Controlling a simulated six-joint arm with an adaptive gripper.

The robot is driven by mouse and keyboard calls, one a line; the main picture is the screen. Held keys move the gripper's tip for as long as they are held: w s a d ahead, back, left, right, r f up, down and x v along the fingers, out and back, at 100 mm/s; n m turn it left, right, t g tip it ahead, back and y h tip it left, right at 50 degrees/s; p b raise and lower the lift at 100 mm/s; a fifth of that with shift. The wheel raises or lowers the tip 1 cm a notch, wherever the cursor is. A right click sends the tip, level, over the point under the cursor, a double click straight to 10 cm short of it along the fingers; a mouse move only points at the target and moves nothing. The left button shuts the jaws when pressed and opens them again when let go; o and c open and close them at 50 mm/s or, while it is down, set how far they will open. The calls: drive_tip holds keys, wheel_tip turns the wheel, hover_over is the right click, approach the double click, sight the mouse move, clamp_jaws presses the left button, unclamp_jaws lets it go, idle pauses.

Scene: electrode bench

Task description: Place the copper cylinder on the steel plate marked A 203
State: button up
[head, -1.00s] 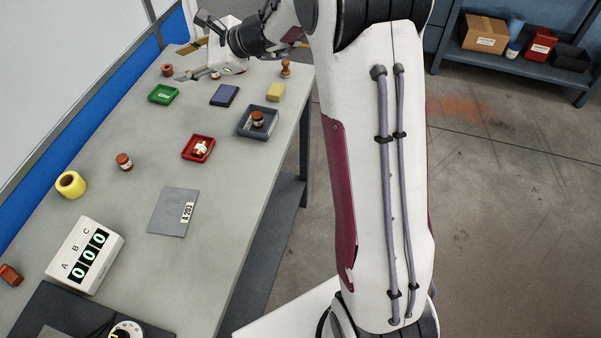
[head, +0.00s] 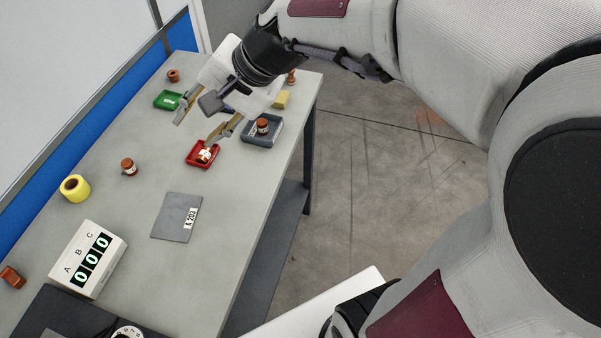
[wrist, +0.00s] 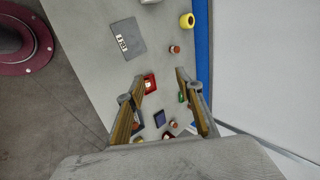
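The steel plate marked A 203 (head: 176,218) lies flat and bare on the bench; it also shows in the wrist view (wrist: 127,40). Several small copper-brown cylinders stand about. A plain one (head: 173,75) is at the far left; one with a white label (head: 129,167) stands on bare bench. Another labelled one (head: 205,155) is in the red tray, and one (head: 262,126) in the grey tray. I cannot tell for sure which is the copper cylinder. My gripper (head: 200,128) is open and empty, above the bench near the green and red trays.
The red tray (head: 191,160), green tray (head: 167,100) and grey tray (head: 273,141) stand around my gripper. A yellow block (head: 281,99), yellow roll (head: 75,188) and counter box (head: 88,260) are also on the bench. A blue panel borders its left side. The bench around the plate is clear.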

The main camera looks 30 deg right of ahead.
drive_tip(key=s+d+f+n+h, duration=0.1)
drive_tip(key=s+d+n+h, duration=0.2)
drive_tip(key=s, duration=0.6)
drive_tip(key=s+d+f+n+h, duration=0.1)
drive_tip(key=s+d+n+h, duration=0.2)
drive_tip(key=s+d+n, duration=0.2)
drive_tip(key=s+d, duration=0.2)
drive_tip(key=s, duration=0.2)
drive_tip(key=shift+n, duration=0.3)
drive_tip(key=shift+c, duration=1)
drive_tip(key=shift+w+a, duration=0.1)
